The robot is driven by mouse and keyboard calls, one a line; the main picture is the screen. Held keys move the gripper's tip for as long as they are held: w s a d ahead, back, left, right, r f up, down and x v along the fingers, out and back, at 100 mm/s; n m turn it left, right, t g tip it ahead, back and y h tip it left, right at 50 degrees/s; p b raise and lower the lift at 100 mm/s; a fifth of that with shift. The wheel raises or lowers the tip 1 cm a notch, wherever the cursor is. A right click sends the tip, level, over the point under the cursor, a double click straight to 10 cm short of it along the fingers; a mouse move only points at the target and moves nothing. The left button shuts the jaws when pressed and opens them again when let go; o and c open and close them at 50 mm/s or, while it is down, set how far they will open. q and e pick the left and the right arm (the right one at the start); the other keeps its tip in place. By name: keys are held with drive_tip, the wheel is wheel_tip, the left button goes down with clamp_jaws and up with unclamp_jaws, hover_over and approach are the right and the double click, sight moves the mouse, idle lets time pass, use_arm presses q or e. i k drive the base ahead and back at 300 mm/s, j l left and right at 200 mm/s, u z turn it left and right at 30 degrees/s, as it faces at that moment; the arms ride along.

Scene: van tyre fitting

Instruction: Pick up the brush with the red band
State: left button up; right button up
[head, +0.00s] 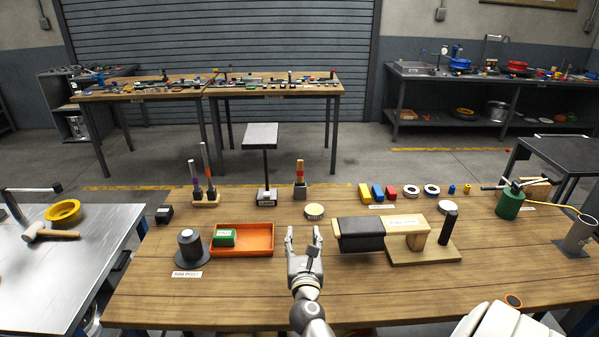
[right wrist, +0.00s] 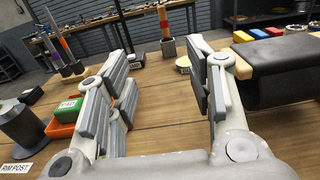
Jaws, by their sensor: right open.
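A brush with a red band (head: 300,173) stands upright in a small dark block near the back middle of the wooden table. It also shows at the top of the right wrist view (right wrist: 163,19), beyond and between my fingertips. Two more upright brushes (head: 203,177) stand in a wooden holder further left; their bands look purple and orange in the right wrist view (right wrist: 58,47). My right gripper (head: 304,240) is open and empty above the table, nearer the front than the red-banded brush and apart from it. My left gripper is not in view.
Left of my right gripper are an orange tray (head: 258,252) with a green block and a dark rim post (head: 190,250). Right is a black-padded block on a wooden stand (head: 362,234). A round tin (head: 314,211) lies close to the red-banded brush. A raised grey plate (head: 261,136) stands behind.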

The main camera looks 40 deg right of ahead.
sight(300, 163)
drive_tip(key=i+l, duration=0.75)
drive_tip(key=l, duration=0.2)
